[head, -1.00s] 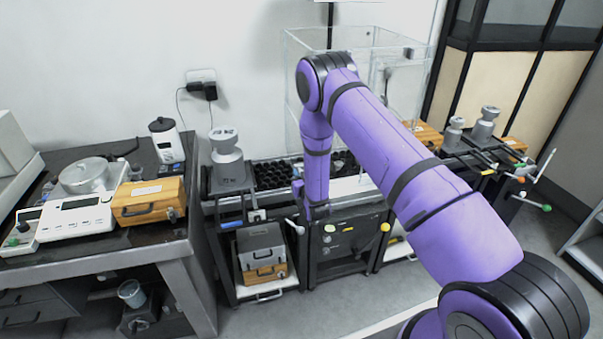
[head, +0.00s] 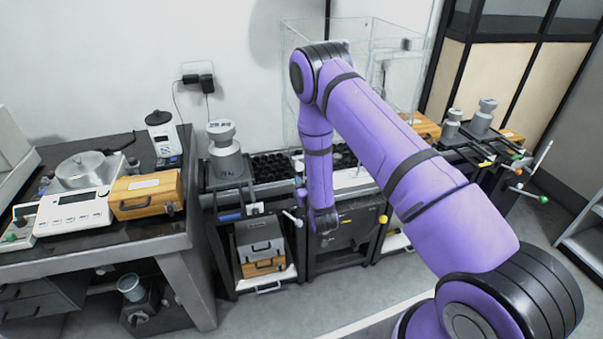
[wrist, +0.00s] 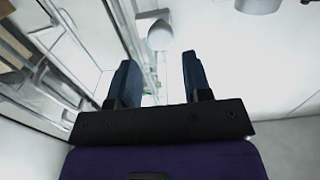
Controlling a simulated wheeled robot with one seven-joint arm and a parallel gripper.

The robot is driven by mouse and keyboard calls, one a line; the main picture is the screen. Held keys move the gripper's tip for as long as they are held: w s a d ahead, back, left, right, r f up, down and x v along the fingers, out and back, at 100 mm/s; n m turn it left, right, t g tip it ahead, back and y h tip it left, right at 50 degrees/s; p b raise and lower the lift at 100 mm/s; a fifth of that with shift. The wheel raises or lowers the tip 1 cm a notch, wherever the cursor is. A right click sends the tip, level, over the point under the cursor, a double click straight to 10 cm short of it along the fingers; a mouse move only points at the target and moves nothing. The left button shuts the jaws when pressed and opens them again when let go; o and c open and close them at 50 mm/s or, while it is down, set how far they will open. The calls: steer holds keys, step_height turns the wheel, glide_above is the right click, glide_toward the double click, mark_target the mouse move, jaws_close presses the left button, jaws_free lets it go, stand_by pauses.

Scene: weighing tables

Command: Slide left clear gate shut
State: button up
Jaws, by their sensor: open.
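A tall clear enclosure (head: 300,42) stands at the back centre in the head view, partly hidden behind my arm. I cannot tell its left gate apart from its other clear panels there. In the wrist view my gripper (wrist: 158,68) is open, with two dark fingers apart and nothing between their tips. A pale rounded knob (wrist: 160,38) on a light mount is seen beyond the gap between the fingers; I see no contact. Clear panel edges and rails (wrist: 60,48) run along the left of the wrist view. In the head view I cannot make out the gripper.
A large grey weight (head: 226,155) stands left of the enclosure. Further left, a dark table (head: 75,250) holds a white balance (head: 75,213) and a wooden box (head: 145,195). More weights (head: 482,118) stand at right. Rods with coloured knobs (head: 383,219) stick out in front.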

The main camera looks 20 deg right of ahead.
steer(key=s, duration=0.3)
steer(key=shift+s+a, duration=0.1)
steer(key=shift+s, duration=0.1)
stand_by(0.3)
step_height(320, 180, up, 23)
steer(key=w+g, duration=0.3)
steer(key=g, duration=0.2)
steer(key=s+r+g+y, duration=0.1)
steer(key=s+r, duration=0.4)
steer(key=r, duration=0.3)
steer(key=s+r+g, duration=0.2)
steer(key=s+r, duration=0.2)
steer(key=s, duration=0.7)
steer(key=s+d+r+g, duration=0.1)
steer(key=s+r, duration=0.4)
steer(key=s, duration=0.7)
steer(key=s+d+r+g, duration=0.1)
steer(key=s+r+g, duration=0.2)
steer(key=s, duration=0.9)
steer(key=shift+s+d+r+n+g, duration=0.25)
steer(key=shift+r+n+g, duration=0.15)
steer(key=shift+r, duration=0.5)
